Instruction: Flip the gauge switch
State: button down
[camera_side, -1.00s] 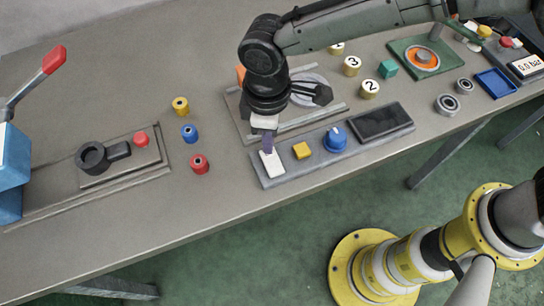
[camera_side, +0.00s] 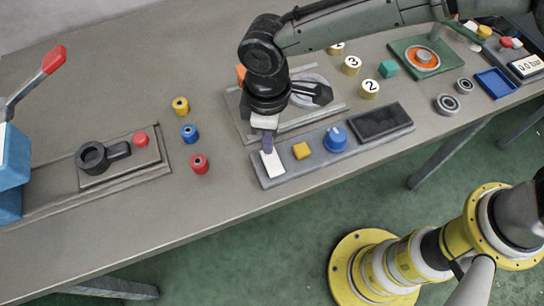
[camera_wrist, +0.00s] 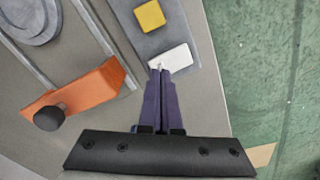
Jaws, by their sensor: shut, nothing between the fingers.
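A white rocker-like switch (camera_side: 273,165) sits at the left end of a long grey panel (camera_side: 318,155), which also bears a yellow button, a blue knob and a dark display. I take it for the gauge switch; no label is readable. My gripper (camera_side: 267,149) points down at the far end of the white switch. In the wrist view, the purple fingers (camera_wrist: 160,72) are together and empty, with their tips at the near edge of the white switch (camera_wrist: 170,59). They look to be touching it or very close; I cannot tell which.
The yellow button (camera_side: 302,151) and blue knob (camera_side: 335,139) stand right of the switch. An orange block with a black knob (camera_wrist: 75,93) lies close to the fingers. Red (camera_side: 200,164), blue and yellow spools stand to the left. The bench's front edge is near the panel.

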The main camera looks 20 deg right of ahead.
jog(key=shift+f, duration=0.95)
dwell(0.7)
jog(key=shift+r, duration=3.55)
